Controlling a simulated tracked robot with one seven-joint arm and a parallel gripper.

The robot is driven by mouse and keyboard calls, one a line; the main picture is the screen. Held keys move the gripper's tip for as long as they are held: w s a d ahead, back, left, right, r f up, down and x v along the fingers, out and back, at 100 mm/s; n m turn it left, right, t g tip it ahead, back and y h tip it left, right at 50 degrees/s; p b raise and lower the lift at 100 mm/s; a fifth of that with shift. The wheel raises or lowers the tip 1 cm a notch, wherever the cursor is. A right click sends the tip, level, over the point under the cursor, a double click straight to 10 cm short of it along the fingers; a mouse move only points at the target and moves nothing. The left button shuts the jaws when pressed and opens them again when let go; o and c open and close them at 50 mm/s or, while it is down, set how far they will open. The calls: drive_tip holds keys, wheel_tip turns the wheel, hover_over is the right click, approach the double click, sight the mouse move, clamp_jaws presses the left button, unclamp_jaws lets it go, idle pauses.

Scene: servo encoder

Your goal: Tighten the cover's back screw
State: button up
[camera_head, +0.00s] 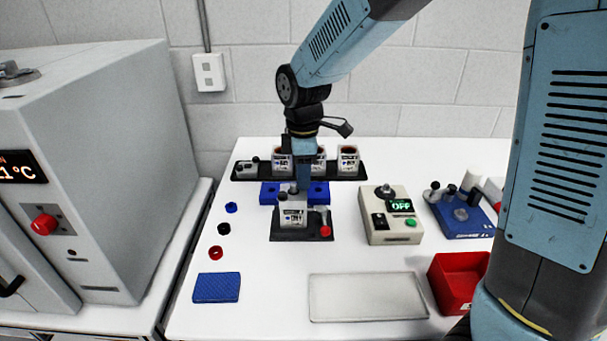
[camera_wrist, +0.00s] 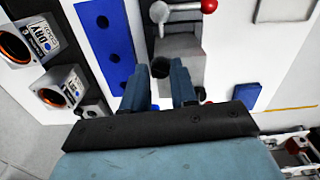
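The servo unit (camera_head: 293,214), a pale block with a printed label, sits upright in a dark fixture (camera_head: 290,237) with a red-tipped lever (camera_head: 325,228). My gripper (camera_head: 300,188) points down at the top of the unit from the back side and partly hides it. In the wrist view, my gripper's two fingers (camera_wrist: 160,85) are apart. A round black screw head (camera_wrist: 160,67) shows at the gap between their tips, over the edge of the grey unit (camera_wrist: 182,42). I cannot tell whether the fingers touch it. The screw's seating is hidden.
A blue block with holes (camera_head: 268,193) stands right behind the fixture. A dark rack (camera_head: 333,170) with several labelled units is at the back. A tester box reading OFF (camera_head: 390,217) is at the right. A red bin (camera_head: 458,280) and a pale tray (camera_head: 366,297) lie in front.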

drive_tip(key=o, duration=0.4)
drive_tip(key=shift+c, duration=0.2)
drive_tip(key=shift+r, duration=0.1)
wheel_tip(320, 180, up, 13)
drive_tip(key=shift+r, duration=0.2)
